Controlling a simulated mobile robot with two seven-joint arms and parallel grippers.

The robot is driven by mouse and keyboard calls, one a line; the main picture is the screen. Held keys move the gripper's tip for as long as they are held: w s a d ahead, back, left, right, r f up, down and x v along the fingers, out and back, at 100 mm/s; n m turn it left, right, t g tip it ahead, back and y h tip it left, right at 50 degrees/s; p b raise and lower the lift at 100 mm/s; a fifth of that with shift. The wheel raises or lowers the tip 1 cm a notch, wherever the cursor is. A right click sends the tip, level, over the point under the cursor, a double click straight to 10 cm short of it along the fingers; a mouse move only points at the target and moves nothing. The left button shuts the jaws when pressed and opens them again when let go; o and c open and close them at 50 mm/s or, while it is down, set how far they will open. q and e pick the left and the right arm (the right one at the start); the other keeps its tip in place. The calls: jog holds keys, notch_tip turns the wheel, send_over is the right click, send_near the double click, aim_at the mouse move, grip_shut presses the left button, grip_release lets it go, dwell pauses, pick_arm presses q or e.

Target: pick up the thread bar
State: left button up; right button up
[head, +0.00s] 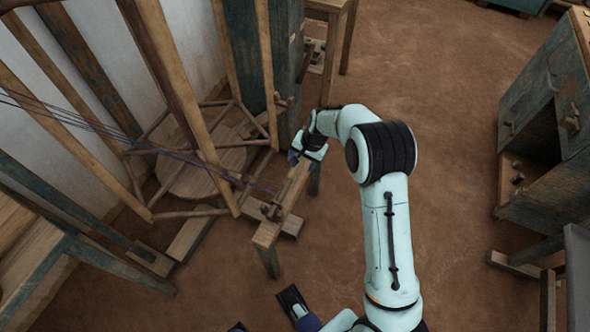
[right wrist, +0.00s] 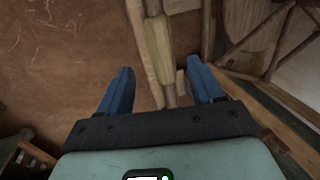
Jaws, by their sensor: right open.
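In the right wrist view, a pale wooden bar (right wrist: 158,48) with a narrower darker end runs lengthwise between my fingers; it looks like the thread bar. My right gripper (right wrist: 160,82) is open, one blue finger on each side, with gaps to the bar. In the head view, the right gripper (head: 296,157) is low over the winding stand's wooden beam (head: 270,228). A small yellowish part of the bar (head: 292,181) shows just below it; the rest is hidden by the gripper. Part of my left gripper (head: 293,299) shows at the bottom edge, its jaws unclear.
A wooden reel frame (head: 222,143) with dark threads (head: 75,122) stands left of the right gripper. Loom posts (head: 165,60) rise close by. A green-grey cabinet (head: 560,90) stands at the right. The brown floor (head: 450,60) between is clear.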

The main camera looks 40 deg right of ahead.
aim_at(296, 168)
jog(key=x, duration=0.2)
jog(key=b+x, duration=0.1)
jog(key=x, duration=0.3)
jog(key=shift+a, duration=0.3)
pick_arm(q)
jog(key=shift+w+a+f+t, duration=0.25)
jog(key=shift+w+f, duration=0.2)
jog(key=shift+w, duration=0.15)
jog(key=shift+w+a+f+t, duration=0.15)
jog(key=shift+w+a+f, duration=0.1)
jog(key=shift+w+f, duration=0.25)
pick_arm(e)
jog(key=shift+w+r, duration=0.1)
jog(key=shift+r, duration=0.05)
grip_shut()
